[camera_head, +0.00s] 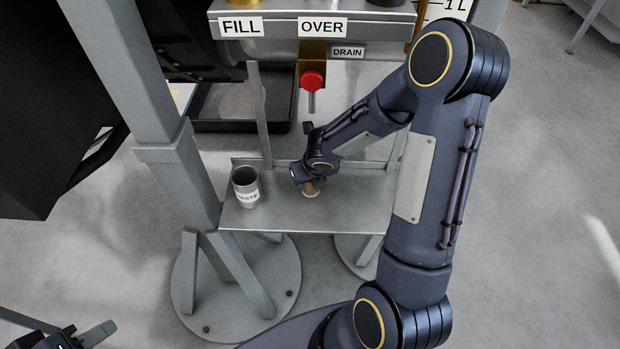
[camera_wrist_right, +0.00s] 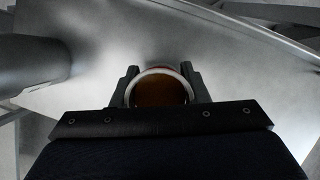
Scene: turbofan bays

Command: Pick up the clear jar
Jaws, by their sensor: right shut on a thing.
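The clear jar (camera_wrist_right: 160,88) shows in the right wrist view as a pale round rim with brown-amber contents inside. My right gripper (camera_wrist_right: 160,95) has one finger on each side of the jar and is shut on it. In the head view the jar (camera_head: 311,190) is a small brownish shape at the right gripper (camera_head: 307,184), over the grey shelf (camera_head: 285,217). The gripper hides much of it there. I cannot tell whether the jar touches the shelf. My left gripper (camera_head: 92,337) shows at the bottom left corner, far from the jar; its finger gap is unclear.
A grey cup labelled WASTE (camera_head: 246,188) stands on the shelf left of the jar. Behind are a drain with a red knob (camera_head: 312,80), FILL and OVER labels, and a black tray (camera_head: 240,105). A grey post (camera_head: 170,150) rises left of the shelf.

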